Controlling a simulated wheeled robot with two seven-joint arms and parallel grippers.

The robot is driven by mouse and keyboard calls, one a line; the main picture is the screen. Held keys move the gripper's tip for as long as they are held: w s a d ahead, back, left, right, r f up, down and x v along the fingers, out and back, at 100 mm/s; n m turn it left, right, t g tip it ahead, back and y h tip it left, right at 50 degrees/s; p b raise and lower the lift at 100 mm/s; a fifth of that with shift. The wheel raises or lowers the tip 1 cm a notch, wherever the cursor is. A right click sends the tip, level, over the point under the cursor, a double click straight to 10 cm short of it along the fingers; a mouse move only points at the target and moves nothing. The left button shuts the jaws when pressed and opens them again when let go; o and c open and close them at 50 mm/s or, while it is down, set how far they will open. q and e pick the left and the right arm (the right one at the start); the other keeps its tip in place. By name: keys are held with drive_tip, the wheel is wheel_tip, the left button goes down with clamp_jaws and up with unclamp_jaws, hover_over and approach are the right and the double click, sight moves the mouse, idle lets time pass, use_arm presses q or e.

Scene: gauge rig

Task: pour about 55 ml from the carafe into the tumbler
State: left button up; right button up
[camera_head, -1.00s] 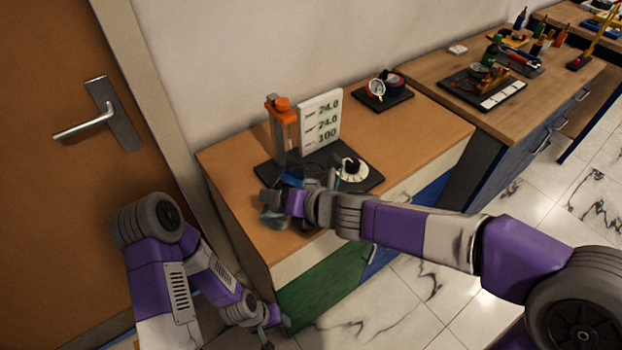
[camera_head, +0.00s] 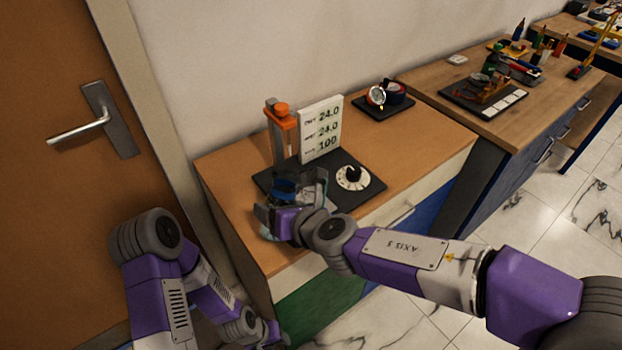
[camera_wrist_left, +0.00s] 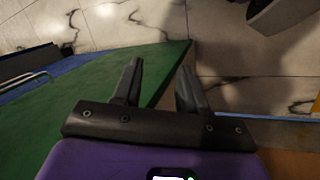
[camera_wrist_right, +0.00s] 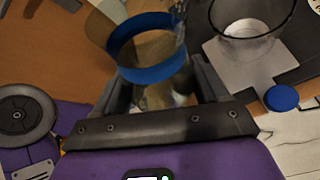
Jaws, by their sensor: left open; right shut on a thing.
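My right gripper (camera_wrist_right: 165,80) is shut on the carafe (camera_wrist_right: 150,45), a clear vessel with a blue band. In the head view the carafe (camera_head: 286,188) is partly hidden by my right gripper (camera_head: 284,208), above the bench's front left. The tumbler (camera_wrist_right: 250,28), a clear glass, stands on a light plate just right of the carafe in the right wrist view. In the head view it is hard to make out behind the gripper. I cannot tell whether liquid is flowing. My left gripper (camera_wrist_left: 160,75) is open and empty, low beside the bench front.
The dark mat (camera_head: 340,198) carries a white dial (camera_head: 353,178), a display panel (camera_head: 320,130) reading 24.0, 24.0 and 100, and an orange-topped post (camera_head: 279,130). A blue disc (camera_wrist_right: 282,98) lies beside the tumbler's plate.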

drive_tip(key=shift+s+a+f+n+t+h, duration=0.15)
drive_tip(key=shift+s+a+n+t+h, duration=0.25)
drive_tip(key=shift+n+t, duration=0.35)
drive_tip(key=shift+a+f+n+t+h, duration=0.15)
drive_tip(key=shift+n+t+h, duration=0.15)
drive_tip(key=shift+n+t, duration=0.25)
idle(0.4)
drive_tip(key=shift+s, duration=0.1)
idle(0.6)
